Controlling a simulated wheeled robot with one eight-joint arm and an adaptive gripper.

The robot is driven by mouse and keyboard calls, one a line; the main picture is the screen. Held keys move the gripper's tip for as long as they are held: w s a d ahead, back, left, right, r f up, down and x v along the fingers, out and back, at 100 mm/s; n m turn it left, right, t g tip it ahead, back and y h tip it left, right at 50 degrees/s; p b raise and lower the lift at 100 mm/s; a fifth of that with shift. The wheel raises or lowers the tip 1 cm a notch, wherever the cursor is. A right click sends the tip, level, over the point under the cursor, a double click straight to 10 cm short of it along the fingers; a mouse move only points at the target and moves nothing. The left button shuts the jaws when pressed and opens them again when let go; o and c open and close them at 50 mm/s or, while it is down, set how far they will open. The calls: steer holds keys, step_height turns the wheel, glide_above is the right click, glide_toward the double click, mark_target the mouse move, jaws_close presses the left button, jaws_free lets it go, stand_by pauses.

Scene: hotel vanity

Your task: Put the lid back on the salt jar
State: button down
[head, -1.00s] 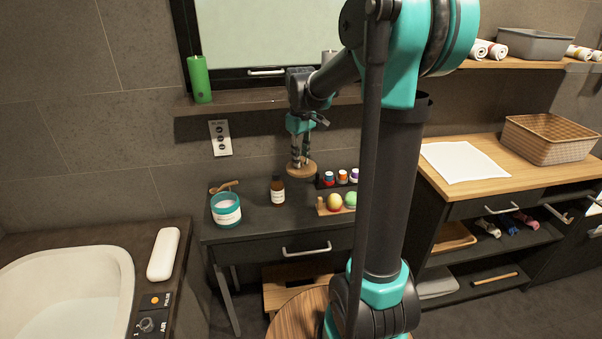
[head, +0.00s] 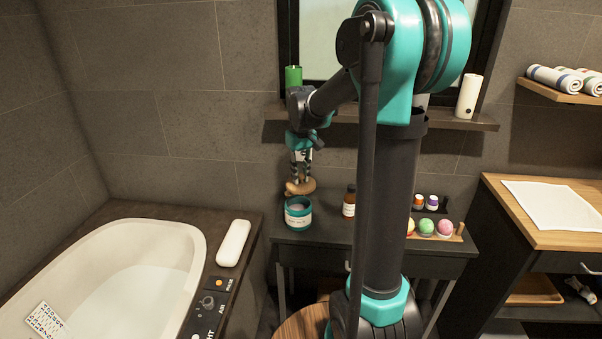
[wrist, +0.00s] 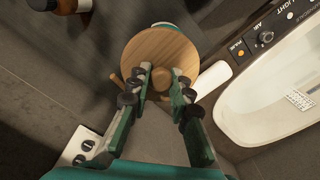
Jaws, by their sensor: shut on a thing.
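The salt jar (head: 298,214) is teal with a white label and stands open on the dark vanity, with pale salt visible inside. My gripper (head: 301,177) is shut on the knob of the round wooden lid (head: 306,186). The lid hangs above the jar, apart from it, and looks roughly level. In the wrist view, the lid (wrist: 160,48) lies below my gripper (wrist: 162,78), its knob between the fingertips. The lid hides most of what is beneath; only a pale sliver shows past its far edge.
A brown bottle (head: 349,201) stands right of the jar. Farther right are small bottles (head: 425,202) and a wooden tray (head: 437,237) with coloured balls. A bathtub (head: 120,235) is at left, with a white oblong thing (head: 233,243) on its surround. A shelf (head: 460,121) runs above.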

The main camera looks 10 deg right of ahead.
steer(key=shift+a+f, duration=0.2)
steer(key=shift+a, duration=0.25)
steer(key=shift+f, duration=3.05)
steer(key=shift+f, duration=0.15)
steer(key=c, duration=0.8)
jaws_free()
steer(key=shift+c, duration=0.2)
steer(key=shift+r, duration=3.5)
